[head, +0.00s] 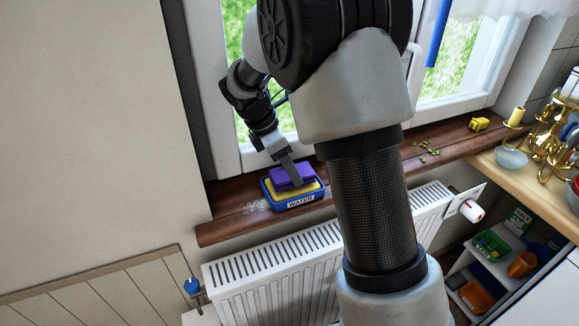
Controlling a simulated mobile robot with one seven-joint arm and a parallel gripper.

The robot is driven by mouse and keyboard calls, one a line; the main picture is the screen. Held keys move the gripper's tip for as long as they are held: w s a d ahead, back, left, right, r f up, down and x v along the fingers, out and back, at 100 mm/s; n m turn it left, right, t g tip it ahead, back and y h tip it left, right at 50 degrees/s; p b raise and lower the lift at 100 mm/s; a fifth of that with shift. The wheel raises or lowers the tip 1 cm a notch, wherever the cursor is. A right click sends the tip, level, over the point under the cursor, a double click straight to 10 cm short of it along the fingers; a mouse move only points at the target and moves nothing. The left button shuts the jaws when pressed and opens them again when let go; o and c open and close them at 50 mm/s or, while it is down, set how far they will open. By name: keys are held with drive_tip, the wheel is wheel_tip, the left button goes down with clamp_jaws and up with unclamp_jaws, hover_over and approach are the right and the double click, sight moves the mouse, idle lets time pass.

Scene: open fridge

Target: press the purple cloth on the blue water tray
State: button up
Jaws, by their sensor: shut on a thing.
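The purple cloth (282,184) is a small, thick block shape. It lies over a yellow layer (308,189) inside the blue water tray (272,203), which has a white label reading WATER on its front. The tray stands on the wooden windowsill. My gripper (292,175) reaches down from above with its fingers shut on the purple cloth. The cloth is at the tray, partly above its rim. The fingers hide part of the cloth. I cannot tell how hard the cloth presses on what is below it.
The brown windowsill (236,222) has white specks left of the tray. Green bits (428,151) and a yellow object (479,124) lie farther right. A white radiator (290,270) stands below. A candle holder (550,140) and glass bowl (511,157) stand on the right counter.

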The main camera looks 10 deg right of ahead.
drive_tip(key=shift+f, duration=0.6)
idle(1.6)
wheel_tip(320, 180, up, 7)
drive_tip(key=p, duration=0.6)
drive_tip(key=shift+r+p, duration=0.15)
drive_tip(key=shift+p, duration=0.15)
idle(0.7)
